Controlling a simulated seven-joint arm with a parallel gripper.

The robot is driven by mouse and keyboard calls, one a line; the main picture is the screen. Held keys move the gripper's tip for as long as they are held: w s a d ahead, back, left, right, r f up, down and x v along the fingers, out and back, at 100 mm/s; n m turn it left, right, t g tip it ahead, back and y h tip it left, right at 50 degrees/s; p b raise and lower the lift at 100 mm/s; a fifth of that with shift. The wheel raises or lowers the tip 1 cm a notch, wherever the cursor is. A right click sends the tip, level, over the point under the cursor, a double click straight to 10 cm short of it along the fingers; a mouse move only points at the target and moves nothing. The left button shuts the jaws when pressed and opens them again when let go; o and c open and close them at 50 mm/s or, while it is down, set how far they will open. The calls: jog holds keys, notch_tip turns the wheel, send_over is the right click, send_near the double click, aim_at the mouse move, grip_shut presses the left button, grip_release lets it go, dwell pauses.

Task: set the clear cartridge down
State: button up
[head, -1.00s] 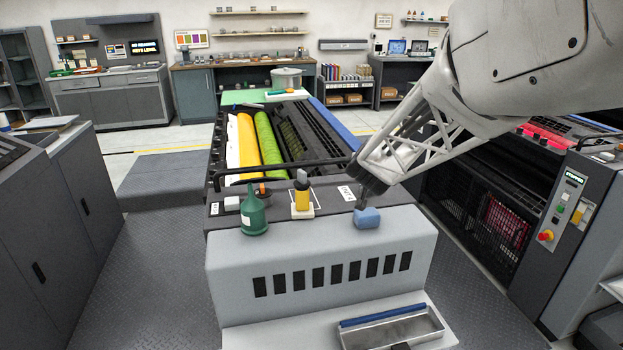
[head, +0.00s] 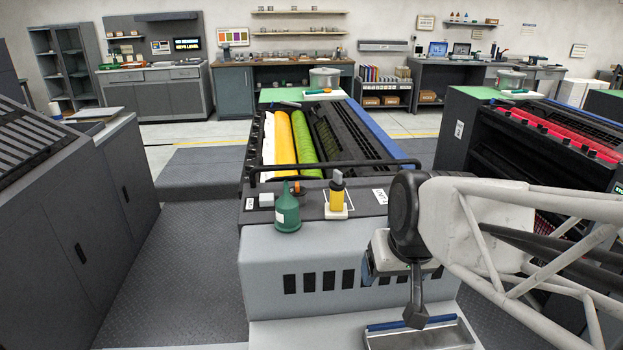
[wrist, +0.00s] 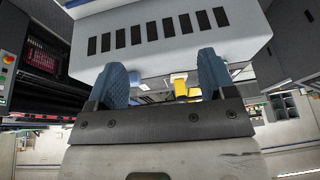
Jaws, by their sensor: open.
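A yellow cartridge with a grey upper part (head: 337,198) stands upright on a small white base on top of the press end. It is the only cartridge-like thing I can make out, and I cannot tell if it is clear. It also shows in the wrist view (wrist: 181,88), beyond my fingers and upside down. My gripper (wrist: 162,62) is open, with blue ribbed finger pads and nothing between them. In the head view my gripper (head: 368,268) is in front of the press end, to the right of the cartridge and apart from it; the wrist hides part of it.
A green bottle (head: 287,212) stands left of the cartridge, with a small white block (head: 266,200) beside it. A black bar (head: 300,168) runs behind them, before the yellow and green rollers. A metal tray (head: 435,338) lies below my wrist. The slotted front panel (head: 262,262) is close.

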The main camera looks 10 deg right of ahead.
jog(key=s+f+g, duration=0.1)
jog(key=s, duration=0.5)
jog(key=shift+d+g+h, duration=0.15)
jog(key=shift+g+h, duration=0.15)
jog(key=shift+h, duration=0.1)
jog(key=shift+s, duration=0.1)
dwell(0.6)
